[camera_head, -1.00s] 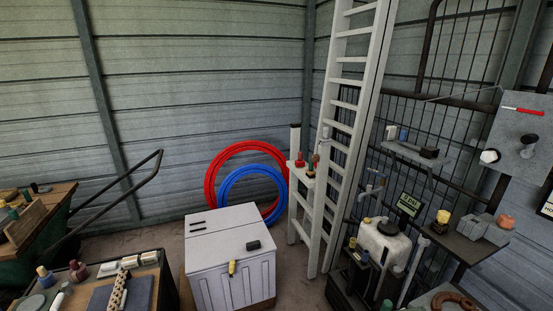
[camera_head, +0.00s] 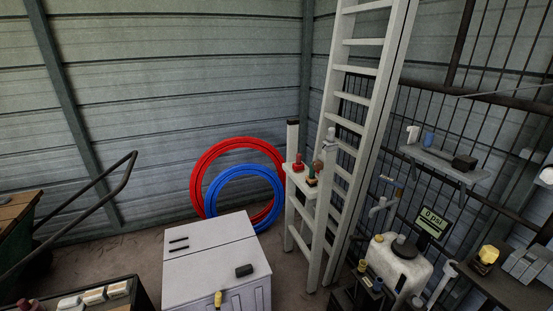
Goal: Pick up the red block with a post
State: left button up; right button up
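A small red piece with an upright stub (camera_head: 298,163) stands on the white shelf (camera_head: 301,180) of the stand beside the ladder. It is small in view, so its exact shape is hard to tell. A green-based piece with a brown top (camera_head: 313,174) stands just right of it. Another dark red object (camera_head: 24,304) is cut off at the lower left edge. Neither of my grippers is in view.
A white chest (camera_head: 212,262) stands on the floor in front, with a black block (camera_head: 244,270) on its lid. Red hose (camera_head: 200,168) and blue hose (camera_head: 215,190) coils lean behind it. The ladder (camera_head: 362,130) and a white tank (camera_head: 402,265) are at right.

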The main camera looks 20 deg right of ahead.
aim_at(298, 165)
jog(key=i+l+u, duration=0.75)
jog(key=i+l, duration=0.15)
jog(key=l, duration=0.2)
